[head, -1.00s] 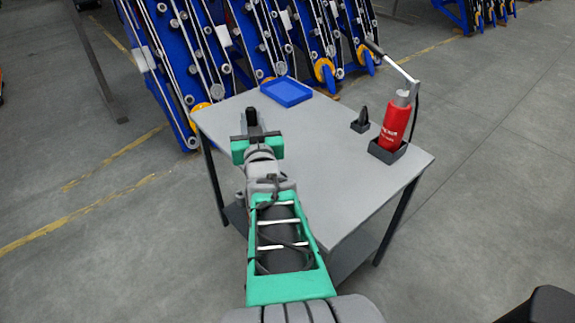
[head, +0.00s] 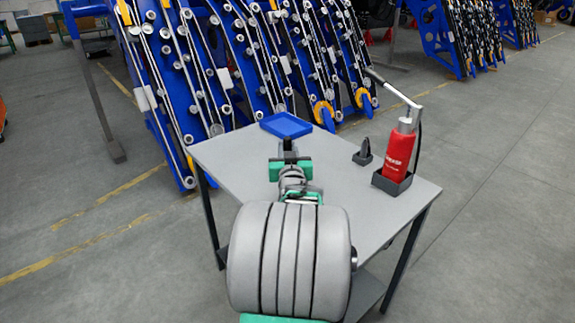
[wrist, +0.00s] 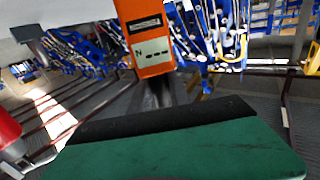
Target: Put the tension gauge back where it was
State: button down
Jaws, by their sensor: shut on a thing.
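The tension gauge (wrist: 147,35) is an orange box with a grey face and a small display, seen in the wrist view above the green gripper body. My gripper (head: 289,146) is shut on it; the fingers show only as a dark shape below the gauge in the wrist view. In the head view my gripper is over the far part of the grey table (head: 238,160), just on the near side of the blue tray (head: 301,134). The gauge cannot be made out in the head view.
A red cylinder (head: 396,152) with a lever handle stands in a dark box at the table's right. A small black holder (head: 363,157) stands left of it. Blue machine frames (head: 235,60) rise behind the table. The tabletop between tray and holder is clear.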

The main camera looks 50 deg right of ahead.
jog(key=shift+f+b, duration=0.7)
jog(key=shift+f, duration=0.95)
jog(key=c, duration=1.2)
grip_release()
